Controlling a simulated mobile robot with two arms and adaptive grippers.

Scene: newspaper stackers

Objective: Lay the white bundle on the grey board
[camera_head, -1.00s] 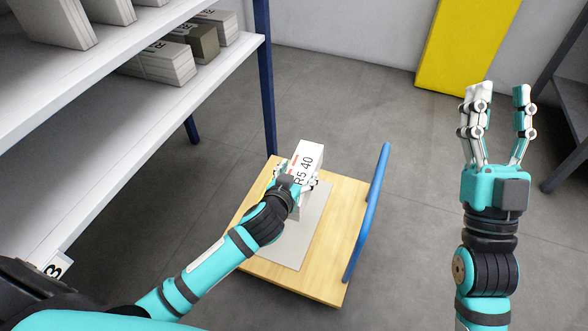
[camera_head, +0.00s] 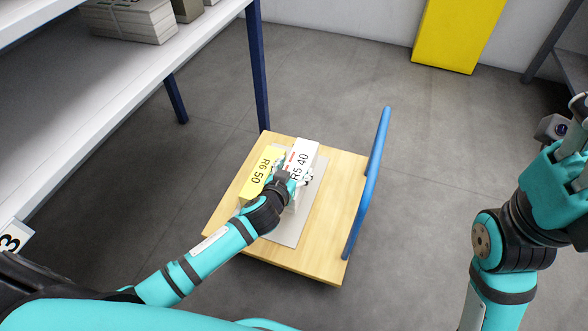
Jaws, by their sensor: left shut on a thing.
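The white bundle (camera_head: 304,152) has a label reading "R5 40" and is over the far part of the grey board (camera_head: 288,232). The board lies flat on a wooden trolley (camera_head: 334,205). My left gripper (camera_head: 297,178) is shut on the near part of the white bundle. The hand hides the bundle's lower side, so I cannot tell whether it touches the board. A yellow bundle (camera_head: 259,174) labelled "R6 50" is close to the white one on its left. My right gripper (camera_head: 576,125) is at the right edge, partly cut off, with its fingers unclear.
The trolley has a blue handle (camera_head: 368,185) along its right side. A shelf (camera_head: 110,85) with paper bundles (camera_head: 130,18) stands at the left on dark blue posts. A yellow panel (camera_head: 457,35) stands at the back wall. The grey floor right of the trolley is clear.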

